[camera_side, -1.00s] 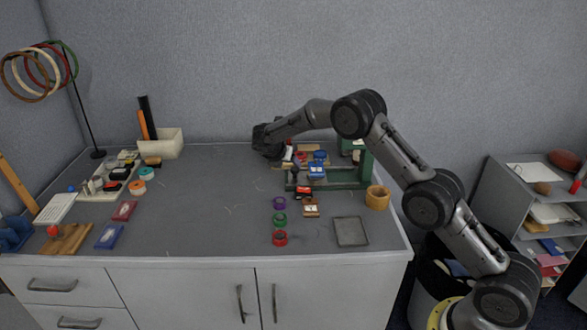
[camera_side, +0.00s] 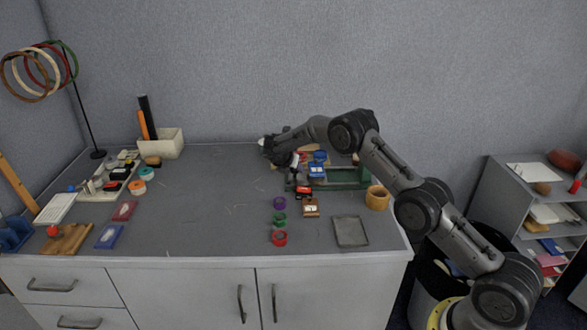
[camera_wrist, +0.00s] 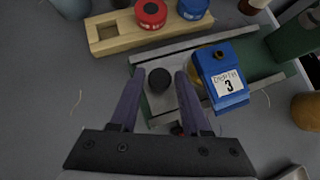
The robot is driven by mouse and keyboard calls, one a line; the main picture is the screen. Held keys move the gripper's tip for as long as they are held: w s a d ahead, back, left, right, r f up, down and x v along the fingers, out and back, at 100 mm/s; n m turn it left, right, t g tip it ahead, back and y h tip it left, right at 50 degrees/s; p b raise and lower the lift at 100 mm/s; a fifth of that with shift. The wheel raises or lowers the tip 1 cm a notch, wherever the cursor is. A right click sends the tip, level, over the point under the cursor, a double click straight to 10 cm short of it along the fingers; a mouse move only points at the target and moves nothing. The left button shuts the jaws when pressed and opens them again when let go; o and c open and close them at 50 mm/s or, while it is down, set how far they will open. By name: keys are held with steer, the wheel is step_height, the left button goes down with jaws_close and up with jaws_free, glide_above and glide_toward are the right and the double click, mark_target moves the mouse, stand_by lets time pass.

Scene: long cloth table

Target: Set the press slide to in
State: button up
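The press has a green frame (camera_side: 347,176) near the back right of the table. In the wrist view its pale grey slide (camera_wrist: 158,103) carries a round black knob (camera_wrist: 159,80). A blue block marked "DEPTH 3" (camera_wrist: 221,76) sits to the right of the knob. My gripper (camera_wrist: 160,73) is open, its two fingers on either side of the knob with a small gap each side. Whether the fingertips reach down to knob height is hard to tell. In the side view the knob is hidden by my gripper and arm.
A wooden rack (camera_wrist: 119,39) with a red roll (camera_wrist: 151,13) and a blue roll (camera_wrist: 192,8) lies just beyond the press. Purple, green and red rolls stand in front of it, with a grey tray (camera_side: 350,231). The table's middle left is clear.

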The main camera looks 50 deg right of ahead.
jaws_close()
stand_by(1.1)
